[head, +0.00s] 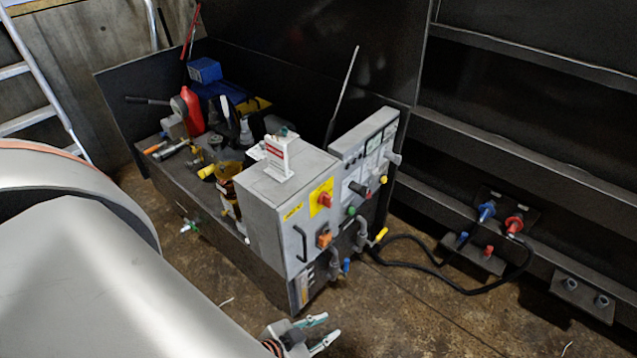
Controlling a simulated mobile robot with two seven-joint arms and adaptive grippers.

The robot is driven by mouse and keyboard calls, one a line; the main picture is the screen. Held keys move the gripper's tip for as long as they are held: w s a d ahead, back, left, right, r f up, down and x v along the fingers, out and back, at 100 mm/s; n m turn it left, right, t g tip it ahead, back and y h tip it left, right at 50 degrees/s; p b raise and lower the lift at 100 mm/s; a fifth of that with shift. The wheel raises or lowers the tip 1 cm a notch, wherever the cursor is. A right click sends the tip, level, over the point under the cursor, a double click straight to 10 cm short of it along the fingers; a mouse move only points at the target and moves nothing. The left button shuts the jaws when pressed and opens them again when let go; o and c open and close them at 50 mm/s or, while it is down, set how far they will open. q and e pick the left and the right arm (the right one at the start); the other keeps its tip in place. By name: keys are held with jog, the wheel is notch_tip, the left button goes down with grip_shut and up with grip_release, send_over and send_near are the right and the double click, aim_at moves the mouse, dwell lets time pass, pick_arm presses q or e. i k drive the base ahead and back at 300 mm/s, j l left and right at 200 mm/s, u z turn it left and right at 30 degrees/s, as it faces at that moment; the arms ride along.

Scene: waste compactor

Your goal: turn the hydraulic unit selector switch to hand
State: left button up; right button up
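The hydraulic unit (265,212) stands on the floor in the middle of the view, with a grey cabinet on its front end. A red rotary switch (324,200) on a yellow plate is on the cabinet face. To its right, a panel with gauges (377,140) carries a black knob (358,188) with a red part beside it, and a grey knob (393,158). Which one is the selector switch, and its setting, I cannot tell. My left gripper (333,325) is low at the bottom, in front of and apart from the unit, fingers spread and empty. My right gripper is not in view.
Black hoses (430,265) run across the floor to blue and red couplings (514,224) on the dark ribbed wall at right. A ladder (38,85) leans at far left. A red can (192,112) stands on the unit. Floor before the unit is largely clear.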

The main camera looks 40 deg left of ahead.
aim_at(358, 188)
jog(key=i+l+u, duration=0.1)
jog(key=u, duration=0.35)
jog(key=i+l+u, duration=0.1)
jog(key=u, duration=0.3)
jog(key=i+l+u, duration=0.1)
jog(key=u, duration=0.35)
jog(key=l+u, duration=0.35)
jog(key=l, duration=0.15)
jog(key=l+u, duration=0.3)
jog(key=l, duration=0.2)
jog(key=l+u, duration=0.3)
jog(key=l, duration=1.45)
jog(key=k+l, duration=0.1)
jog(key=l, duration=0.65)
